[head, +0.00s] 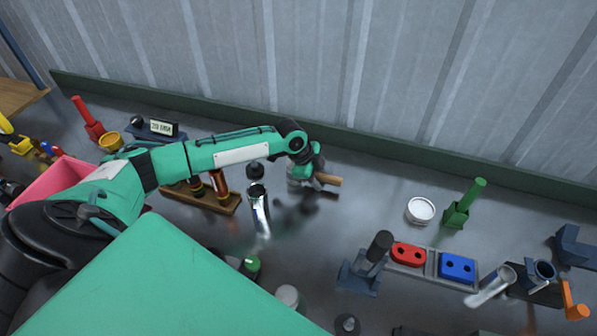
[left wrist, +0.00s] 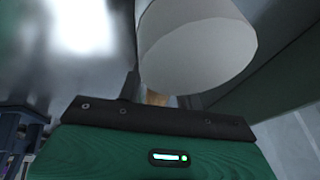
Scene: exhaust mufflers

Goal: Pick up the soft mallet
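The soft mallet has a pale grey head and a wooden handle (head: 329,180) that points right in the head view. My left gripper (head: 308,178) is at the mallet, around the handle close to the head, and appears shut on it. Dark shadows lie on the table below, apart from the mallet, so it looks lifted. In the left wrist view the mallet's pale round head (left wrist: 195,45) fills the upper middle, with a bit of wooden handle behind it. The fingertips are mostly hidden. My right gripper is not in view.
A shiny metal tube (head: 260,212) and a wooden rack (head: 225,204) stand left of the mallet. A white round dish (head: 420,210), a green holder (head: 457,214) and a tray with red and blue blocks (head: 431,265) are to the right. The table between is clear.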

